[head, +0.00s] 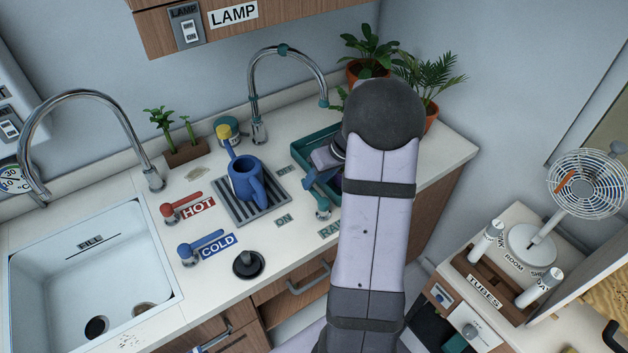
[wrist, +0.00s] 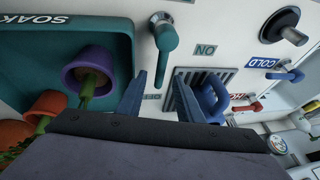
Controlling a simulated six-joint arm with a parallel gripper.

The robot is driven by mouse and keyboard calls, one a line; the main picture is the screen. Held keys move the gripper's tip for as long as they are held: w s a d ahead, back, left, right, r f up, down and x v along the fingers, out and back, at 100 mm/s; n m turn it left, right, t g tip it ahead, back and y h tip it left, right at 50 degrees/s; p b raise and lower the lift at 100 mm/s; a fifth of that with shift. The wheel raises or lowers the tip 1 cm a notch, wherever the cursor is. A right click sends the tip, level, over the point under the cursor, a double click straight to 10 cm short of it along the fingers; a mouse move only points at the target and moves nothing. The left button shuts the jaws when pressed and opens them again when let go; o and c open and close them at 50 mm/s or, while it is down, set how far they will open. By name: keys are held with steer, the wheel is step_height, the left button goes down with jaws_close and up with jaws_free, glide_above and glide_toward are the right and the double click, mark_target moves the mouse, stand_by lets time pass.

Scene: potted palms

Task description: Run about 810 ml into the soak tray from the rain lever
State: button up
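The teal soak tray (head: 301,150) stands on the counter, partly hidden behind my arm. In the wrist view its wall (wrist: 122,45) is at the left, with a purple pot (wrist: 88,68) in it. The teal rain lever (head: 321,206) is in front of the tray; in the wrist view its handle (wrist: 162,68) points toward the OFF label (wrist: 150,97). My gripper (wrist: 159,92) is open, with its blue fingers either side of the handle's end; I cannot tell if they touch it. No stream shows under the teal-ringed spout (head: 323,102). The water level in the tray is not visible.
A blue jug (head: 246,181) stands on the drain grate (head: 222,208), left of the lever. The red HOT lever (head: 180,208), blue COLD lever (head: 200,248) and black plug (head: 248,264) are farther left and front. Potted palms (head: 430,80) stand behind my arm.

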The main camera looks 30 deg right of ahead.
steer(key=shift+x, duration=1.25)
jaws_close()
